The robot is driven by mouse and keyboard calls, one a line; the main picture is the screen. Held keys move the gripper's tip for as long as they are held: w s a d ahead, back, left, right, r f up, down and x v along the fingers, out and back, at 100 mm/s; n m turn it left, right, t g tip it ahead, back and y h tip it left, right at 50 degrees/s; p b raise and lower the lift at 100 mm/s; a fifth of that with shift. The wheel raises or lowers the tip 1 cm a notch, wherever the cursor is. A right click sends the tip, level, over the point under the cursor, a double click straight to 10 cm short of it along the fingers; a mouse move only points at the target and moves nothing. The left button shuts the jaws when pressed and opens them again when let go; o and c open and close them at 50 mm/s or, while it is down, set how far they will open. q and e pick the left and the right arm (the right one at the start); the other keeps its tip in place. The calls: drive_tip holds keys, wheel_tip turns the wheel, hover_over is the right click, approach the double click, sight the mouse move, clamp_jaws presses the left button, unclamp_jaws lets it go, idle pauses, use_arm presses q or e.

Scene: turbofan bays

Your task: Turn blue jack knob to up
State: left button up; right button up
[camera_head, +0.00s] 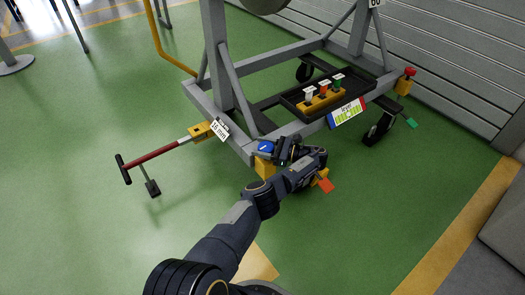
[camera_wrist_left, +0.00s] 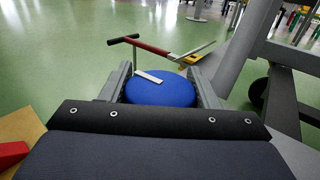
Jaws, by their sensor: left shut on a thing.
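The blue jack knob (camera_head: 265,147) is a round blue disc with a white mark, on a yellow jack block (camera_head: 264,168) at the near corner of the grey stand. It also fills the middle of the left wrist view (camera_wrist_left: 165,95), where a white bar lies on its far left part. My left gripper (camera_head: 277,151) is shut on the knob, with one finger on each side of it in the wrist view. The arm hides part of the knob's surroundings in the head view. My right gripper is not in view.
A red tow bar (camera_head: 153,155) with a black handle reaches out left from the stand. A black tray (camera_head: 357,85) holds a yellow block with several coloured knobs. Green floor is clear at left.

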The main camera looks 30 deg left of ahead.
use_arm(q)
drive_tip(key=shift+a+r, duration=0.1)
drive_tip(key=shift+a, duration=0.05)
drive_tip(key=o, duration=1)
